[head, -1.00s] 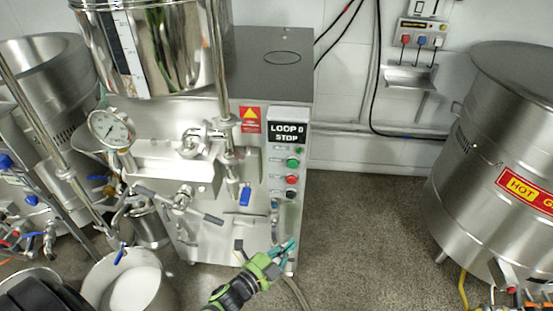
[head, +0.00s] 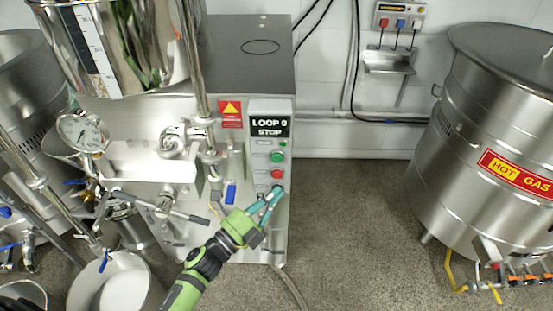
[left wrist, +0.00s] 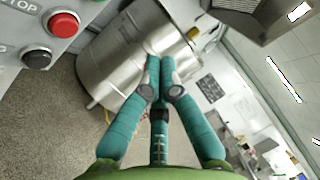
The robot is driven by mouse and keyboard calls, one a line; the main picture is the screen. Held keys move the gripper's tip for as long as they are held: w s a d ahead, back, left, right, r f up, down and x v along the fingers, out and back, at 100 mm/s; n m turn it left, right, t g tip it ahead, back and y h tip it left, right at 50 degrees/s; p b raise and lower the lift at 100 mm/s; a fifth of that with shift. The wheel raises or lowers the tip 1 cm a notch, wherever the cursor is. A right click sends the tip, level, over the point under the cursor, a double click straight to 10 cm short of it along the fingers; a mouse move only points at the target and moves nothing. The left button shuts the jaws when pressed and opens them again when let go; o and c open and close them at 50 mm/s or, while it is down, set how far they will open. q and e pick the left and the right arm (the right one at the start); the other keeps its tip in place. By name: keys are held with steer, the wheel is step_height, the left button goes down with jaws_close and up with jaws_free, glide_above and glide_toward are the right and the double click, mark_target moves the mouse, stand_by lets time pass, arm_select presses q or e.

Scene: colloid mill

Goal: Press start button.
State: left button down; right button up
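The control panel (head: 269,150) on the mill has a display reading LOOP 0 STOP. Below it are a small green light, a green button (head: 277,157), which looks like the start button, and a red button (head: 277,174). My left gripper (head: 272,192) is in front of the panel's lower end, below the red button, its teal fingers covering that part. In the left wrist view the fingertips (left wrist: 160,62) are together with nothing between them. There the red button (left wrist: 62,22) and a black button (left wrist: 37,58) lie to the left of the fingers; the green button is out of that view.
A valve handle with a blue grip (head: 231,194) hangs left of the panel. A pressure gauge (head: 82,133) and a white bucket (head: 85,292) are further left. A steel hot gas vessel (head: 490,150) stands at right, with clear floor (head: 360,220) between.

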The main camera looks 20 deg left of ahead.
mark_target(282, 158)
arm_select(q)
steer(key=shift+w+a+b, duration=0.4)
steer(key=shift+w+b, duration=0.05)
steer(key=shift+w, duration=0.9)
steer(key=shift+w+a+b, duration=0.4)
steer(key=shift+w+b, duration=0.1)
steer(key=shift+w, duration=0.9)
steer(key=shift+w+a+b, duration=0.4)
steer(key=shift+w+b, duration=0.05)
steer(key=shift+w, duration=0.9)
steer(key=shift+w+a, duration=0.1)
steer(key=shift+w, duration=0.3)
steer(key=shift+w+a+b, duration=0.15)
steer(key=shift+w+b, duration=0.3)
steer(key=shift+b, duration=0.1)
steer(key=shift+s+d+p, duration=0.3)
steer(key=shift+s+p, duration=0.1)
steer(key=shift+s, duration=0.5)
